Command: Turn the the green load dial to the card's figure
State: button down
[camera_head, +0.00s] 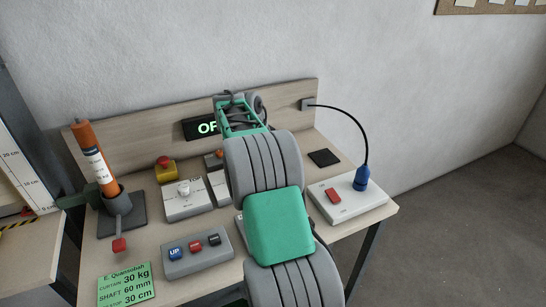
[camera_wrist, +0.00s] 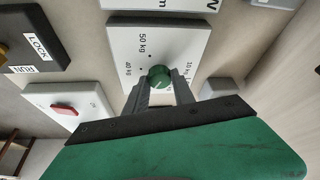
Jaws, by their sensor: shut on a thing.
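The green load dial (camera_wrist: 159,77) sits on a white plate (camera_wrist: 118,38) in the wrist view. The plate carries printed marks; 50 kg, 40 kg and 10 kg are readable. My gripper (camera_wrist: 161,84) has one finger on each side of the dial and is shut on it. The dial's pointer is too small to read surely. The green card (camera_head: 126,285) lies at the table's front left in the head view and reads curtain 30 kg, shaft 60 mm and a 30 cm line. My arm hides the dial in the head view.
A button box (camera_head: 197,252) and an orange-topped tube (camera_head: 92,150) in a stand are at left. A red emergency button (camera_head: 164,161) is behind. A white box with a red switch (camera_head: 345,203) and a blue plug (camera_head: 361,180) is at right. A dark display (camera_head: 197,129) is partly hidden.

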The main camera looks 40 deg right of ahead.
dwell(0.4)
jog(key=c, duration=1.1)
grip_release()
jog(key=shift+o, duration=0.2)
jog(key=p+v, duration=0.1)
jog(key=v, duration=0.7)
jog(key=shift+f, duration=0.1)
